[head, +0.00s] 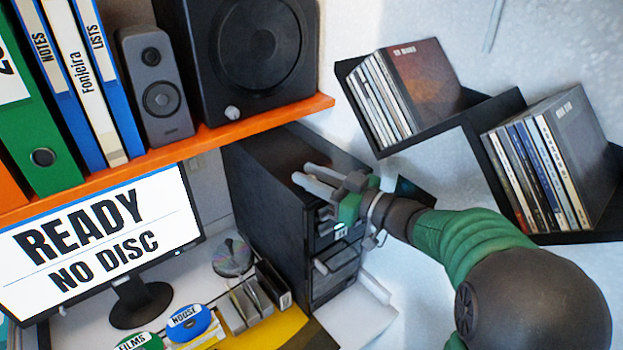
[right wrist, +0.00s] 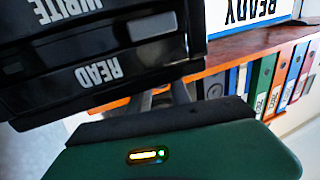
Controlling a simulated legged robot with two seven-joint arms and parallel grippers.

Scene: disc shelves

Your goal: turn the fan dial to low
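The black boxed unit with a large round front (head: 262,45) stands on the orange shelf. A small light grey knob (head: 232,113) sits at its lower left front; I cannot read any markings around it. My right gripper (head: 303,174) is below and right of that unit, over the black tower on the desk. Its two grey fingers are a little apart with nothing between them. In the right wrist view the fingers (right wrist: 181,94) are partly hidden behind the green gripper housing. My left gripper is not in view.
The orange shelf (head: 270,117) overhangs the black tower (head: 262,190). A monitor (head: 95,235) reads "READY NO DISC". A small grey speaker (head: 158,90) and binders (head: 40,110) stand left on the shelf. Black wall shelves (head: 470,122) with disc cases are at right.

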